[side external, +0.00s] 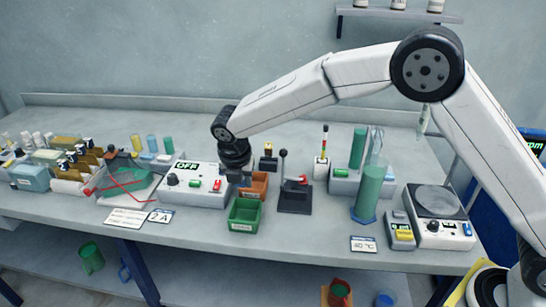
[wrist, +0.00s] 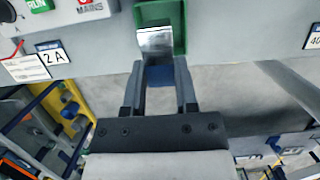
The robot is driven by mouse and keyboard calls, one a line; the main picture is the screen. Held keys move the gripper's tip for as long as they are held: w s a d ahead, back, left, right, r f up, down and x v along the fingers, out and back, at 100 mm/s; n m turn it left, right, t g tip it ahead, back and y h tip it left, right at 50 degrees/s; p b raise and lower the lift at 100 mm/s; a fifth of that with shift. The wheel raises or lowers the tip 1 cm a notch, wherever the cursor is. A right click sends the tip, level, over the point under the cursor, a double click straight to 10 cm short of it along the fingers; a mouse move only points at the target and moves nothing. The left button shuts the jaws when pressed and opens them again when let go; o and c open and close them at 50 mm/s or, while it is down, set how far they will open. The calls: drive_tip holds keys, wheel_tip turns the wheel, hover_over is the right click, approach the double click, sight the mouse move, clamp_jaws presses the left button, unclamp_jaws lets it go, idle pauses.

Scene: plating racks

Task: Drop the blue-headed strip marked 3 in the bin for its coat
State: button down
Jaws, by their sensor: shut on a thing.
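My gripper (wrist: 160,80) is shut on the blue head (wrist: 160,75) of a strip. The strip's shiny metal part (wrist: 155,40) points away from the fingers and overlaps the green bin (wrist: 180,18) in the wrist view. No mark 3 is readable on it. In the side view my gripper (side external: 240,180) is above the bins, near the orange-brown bin (side external: 260,181) and behind the green bin (side external: 244,226). The strip itself cannot be made out there. The green bin has a label on its front that is too small to read.
Left of the bins stands a control box (side external: 190,184) reading OFF. A lever on a dark base (side external: 295,198) stands to their right. A glass cylinder of green liquid (side external: 370,190) and a scale (side external: 438,215) are farther right. A "2 A" card (side external: 161,216) lies near the front edge.

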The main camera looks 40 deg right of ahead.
sight(243, 201)
drive_tip(key=shift+f, duration=0.35)
drive_tip(key=shift+f, duration=3.05)
drive_tip(key=shift+c, duration=1.5)
unclamp_jaws()
drive_tip(key=v, duration=0.7)
drive_tip(key=shift+r, duration=0.35)
